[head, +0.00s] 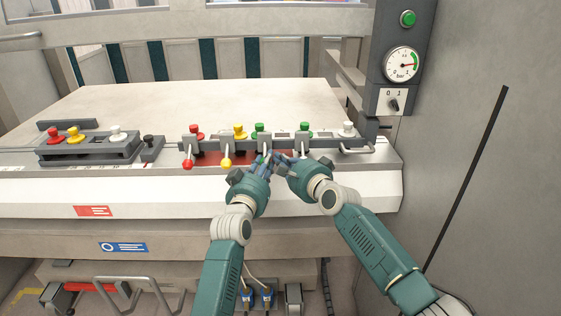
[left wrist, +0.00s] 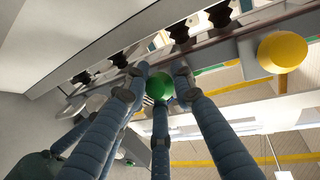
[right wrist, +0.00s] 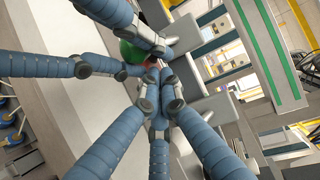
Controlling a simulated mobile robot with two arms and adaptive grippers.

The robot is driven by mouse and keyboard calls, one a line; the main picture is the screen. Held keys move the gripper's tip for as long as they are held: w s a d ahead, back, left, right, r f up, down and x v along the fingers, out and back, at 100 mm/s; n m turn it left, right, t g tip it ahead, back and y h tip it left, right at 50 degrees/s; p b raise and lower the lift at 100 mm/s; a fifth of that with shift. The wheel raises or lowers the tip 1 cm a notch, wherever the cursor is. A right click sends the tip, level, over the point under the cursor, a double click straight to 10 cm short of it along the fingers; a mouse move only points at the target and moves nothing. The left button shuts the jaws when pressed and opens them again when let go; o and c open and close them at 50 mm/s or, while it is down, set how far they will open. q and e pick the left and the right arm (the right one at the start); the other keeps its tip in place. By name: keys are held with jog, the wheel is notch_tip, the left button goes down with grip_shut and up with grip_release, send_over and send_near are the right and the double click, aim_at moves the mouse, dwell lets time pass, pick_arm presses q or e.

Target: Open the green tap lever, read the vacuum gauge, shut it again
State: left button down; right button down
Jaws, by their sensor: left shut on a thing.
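The valve row stands on the machine's front edge, with ball-ended levers below coloured caps. My left gripper (head: 264,164) is shut on a green lever ball (left wrist: 187,86), its fingers around it in the left wrist view. My right gripper (head: 282,160) is close beside it, to the right. A green ball (right wrist: 132,52) shows beside the right fingers in the right wrist view. Whether these fingers hold anything is unclear. The round gauge (head: 402,64) on the grey post is marked bar. Its red needle points right, by the green arc.
A red lever ball (head: 188,163) and a yellow lever ball (head: 226,162) are left of my grippers. A bent metal lever (head: 355,149) is at right. A 0/1 switch (head: 394,103) and green button (head: 408,18) are on the post. A grey wall closes the right side.

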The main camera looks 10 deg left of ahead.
pick_arm(q)
jog(key=shift+s+f, duration=0.1)
jog(key=shift+f, duration=0.4)
pick_arm(e)
jog(key=shift+w+a+f, duration=0.15)
jog(key=shift+a, duration=0.2)
jog(key=shift+s+a+r, duration=0.15)
jog(key=shift+s+r, duration=0.05)
jog(key=shift+s, duration=0.4)
pick_arm(q)
jog(key=c, duration=1.4)
grip_release()
jog(key=shift+c, duration=0.2)
jog(key=shift+s+r, duration=0.1)
jog(key=shift+r, duration=0.05)
pick_arm(e)
jog(key=shift+s+a+r, duration=0.15)
jog(key=shift+r, duration=0.05)
pick_arm(q)
jog(key=shift+r, duration=0.1)
